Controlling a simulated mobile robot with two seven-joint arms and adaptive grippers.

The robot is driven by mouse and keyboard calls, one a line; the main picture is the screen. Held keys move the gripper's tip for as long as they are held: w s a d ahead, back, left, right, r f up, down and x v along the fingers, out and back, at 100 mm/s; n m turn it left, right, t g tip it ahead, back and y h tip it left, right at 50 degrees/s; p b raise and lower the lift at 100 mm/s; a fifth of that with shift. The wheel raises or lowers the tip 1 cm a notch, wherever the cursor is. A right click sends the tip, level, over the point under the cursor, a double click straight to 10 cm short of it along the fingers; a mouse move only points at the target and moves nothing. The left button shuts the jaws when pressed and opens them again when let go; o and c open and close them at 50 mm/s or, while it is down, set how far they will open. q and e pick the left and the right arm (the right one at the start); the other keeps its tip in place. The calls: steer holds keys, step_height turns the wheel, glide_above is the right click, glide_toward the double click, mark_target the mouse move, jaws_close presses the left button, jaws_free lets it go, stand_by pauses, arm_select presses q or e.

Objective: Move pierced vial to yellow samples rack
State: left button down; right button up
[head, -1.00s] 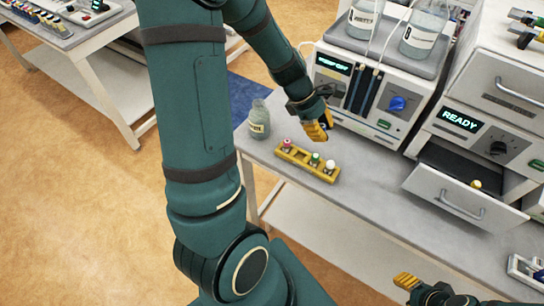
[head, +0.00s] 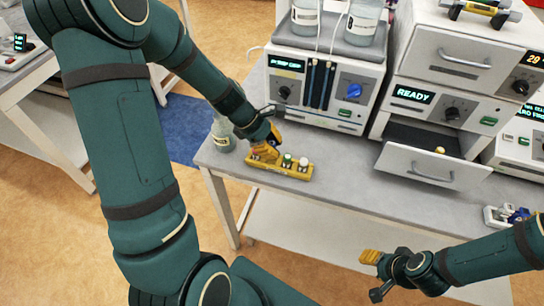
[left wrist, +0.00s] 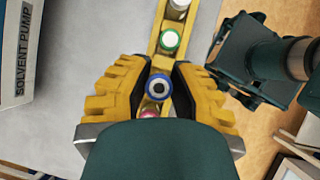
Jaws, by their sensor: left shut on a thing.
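The yellow samples rack (head: 275,171) lies on the bench, holding a green-ringed vial (head: 287,160) and a white-capped vial (head: 303,162). My left gripper (head: 265,152) is down over the rack's left part. In the left wrist view it is shut on a blue-ringed vial with a dark centre (left wrist: 158,87), in line with the rack between the green-ringed vial (left wrist: 170,40) and a pink-capped vial (left wrist: 150,112). I cannot tell whether its base is seated. In the head view the gripper hides it. My right gripper (head: 372,257) is in front of the bench, its opening unclear.
A glass bottle (head: 222,134) stands just left of the rack. The solvent pump (head: 315,92) stands behind it. An open drawer (head: 432,168) juts out at the right, with a small yellow-topped item (head: 440,150) in it. Bench space right of the rack is clear.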

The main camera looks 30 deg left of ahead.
arm_select(q)
steer(key=shift+f+b, duration=0.6)
steer(key=shift+f, duration=1.25)
steer(key=shift+f, duration=0.1)
steer(key=c, duration=0.9)
jaws_free()
steer(key=shift+r, duration=0.25)
steer(key=p+v, duration=0.3)
steer(key=v, duration=0.9)
